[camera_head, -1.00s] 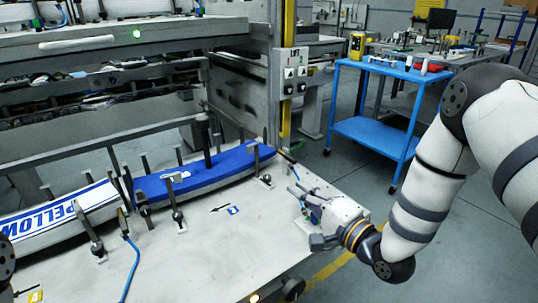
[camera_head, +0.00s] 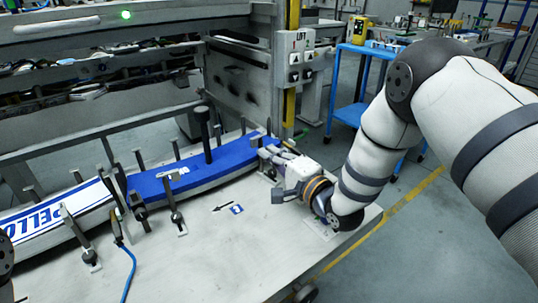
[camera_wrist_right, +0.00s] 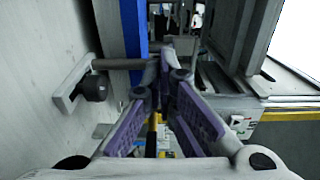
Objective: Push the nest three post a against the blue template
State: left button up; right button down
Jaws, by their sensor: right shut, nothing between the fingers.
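The blue template (camera_head: 222,163) is a long curved block on the table, and its side shows as a blue strip in the right wrist view (camera_wrist_right: 134,28). My right gripper (camera_head: 267,152) is shut and empty at the template's right end. A short post with a dark knob (camera_wrist_right: 95,88) stands on a small plate beside the fingers in the wrist view; no label shows that it is nest three post a. In the head view the gripper partly hides this spot. I cannot tell whether fingers and post touch. My left gripper is out of view.
Other posts stand along the template's front, one (camera_head: 176,215) near its middle. A dark upright post (camera_head: 203,130) rises behind it. A white-and-blue lettered piece (camera_head: 50,215) lies at left. The front table surface (camera_head: 215,255) is mostly clear, with a blue cable (camera_head: 130,275).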

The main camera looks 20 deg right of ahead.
jog(key=shift+w+a+r, duration=0.1)
jog(key=shift+w, duration=0.1)
jog(key=shift+w, duration=0.1)
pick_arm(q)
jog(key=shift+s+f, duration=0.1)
pick_arm(e)
jog(key=shift+w+a, duration=0.15)
jog(key=shift+w, duration=0.3)
jog(key=shift+s, duration=0.1)
